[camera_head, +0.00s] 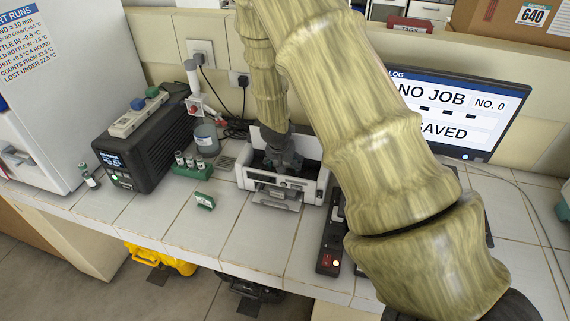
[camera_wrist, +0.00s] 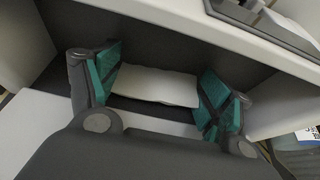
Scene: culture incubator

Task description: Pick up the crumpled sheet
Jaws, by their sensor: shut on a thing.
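The crumpled sheet (camera_wrist: 155,88) is a pale, whitish piece in the wrist view. It lies between the two teal-padded fingers of my gripper (camera_wrist: 160,82), which is shut on it. In the head view my gripper (camera_head: 284,165) points down into the open top of a white and dark printer-like device (camera_head: 246,176). The sheet cannot be made out in the head view; my gripper and the device hide it. The dark inside and pale walls of the device surround the fingers in the wrist view.
Left of the device stand a green rack with vials (camera_head: 192,168), a grey jar (camera_head: 207,139) and a black box with a display (camera_head: 140,150). A monitor (camera_head: 450,110) stands right, partly behind my arm.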

